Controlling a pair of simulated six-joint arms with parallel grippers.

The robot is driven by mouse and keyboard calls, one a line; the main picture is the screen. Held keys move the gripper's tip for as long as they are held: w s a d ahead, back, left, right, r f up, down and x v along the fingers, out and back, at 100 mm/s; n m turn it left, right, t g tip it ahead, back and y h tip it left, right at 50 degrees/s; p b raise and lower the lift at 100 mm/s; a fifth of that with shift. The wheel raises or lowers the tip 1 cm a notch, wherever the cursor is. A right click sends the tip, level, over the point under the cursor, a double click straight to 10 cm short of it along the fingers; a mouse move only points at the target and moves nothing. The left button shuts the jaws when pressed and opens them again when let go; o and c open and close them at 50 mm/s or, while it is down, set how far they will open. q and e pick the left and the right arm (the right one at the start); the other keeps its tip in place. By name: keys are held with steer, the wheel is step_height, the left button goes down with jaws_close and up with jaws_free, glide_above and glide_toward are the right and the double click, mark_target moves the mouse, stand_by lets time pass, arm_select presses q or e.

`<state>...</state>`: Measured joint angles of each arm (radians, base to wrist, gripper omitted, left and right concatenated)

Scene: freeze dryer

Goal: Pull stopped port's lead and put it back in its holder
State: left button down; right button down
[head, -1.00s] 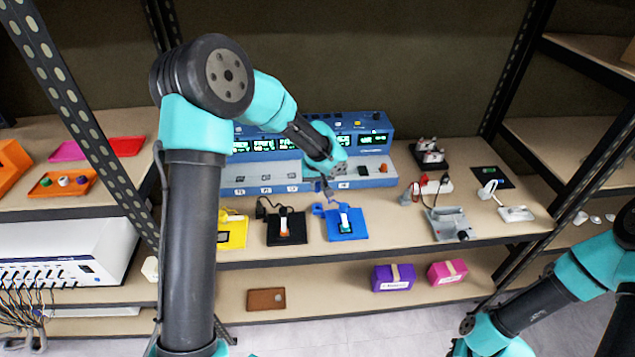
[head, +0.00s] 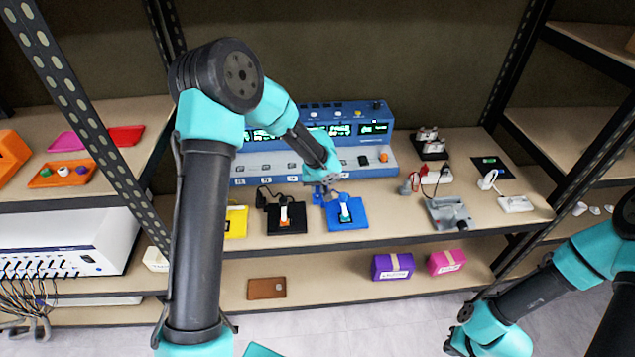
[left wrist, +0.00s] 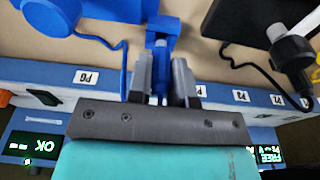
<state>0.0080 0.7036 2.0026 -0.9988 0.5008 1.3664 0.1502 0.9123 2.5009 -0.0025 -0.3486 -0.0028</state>
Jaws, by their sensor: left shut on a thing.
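My left gripper (left wrist: 160,85) is shut on a blue lead plug (left wrist: 160,60), seen in the left wrist view between its two grey fingers. In the head view this gripper (head: 323,188) is just in front of the blue console (head: 240,170), near the back left of the blue holder (head: 360,222). A blue cable (left wrist: 95,38) runs beside the plug. The console's front edge carries port labels such as P6 (left wrist: 86,77); its displays include OK (left wrist: 42,148) and FREE (left wrist: 270,155). My right gripper (head: 452,342) is low at the right, its fingers unclear.
A black holder (head: 300,227) and a yellow holder (head: 237,230) stand left of the blue one. A grey device (head: 452,214) with cables and a white power strip (head: 516,204) lie to the right. Purple (head: 392,267) and pink (head: 446,262) boxes are on the lower shelf.

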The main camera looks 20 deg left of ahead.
arm_select(q)
steer(key=shift+f, duration=0.3)
steer(key=shift+r, duration=0.45)
steer(key=shift+f, duration=1.15)
stand_by(1.6)
steer(key=c, duration=1)
jaws_free()
steer(key=shift+o, duration=0.2)
steer(key=shift+r, duration=0.1)
step_height(320, 180, up, 17)
steer(key=s+d, duration=0.1)
steer(key=s, duration=0.1)
steer(key=shift+s+d, duration=0.15)
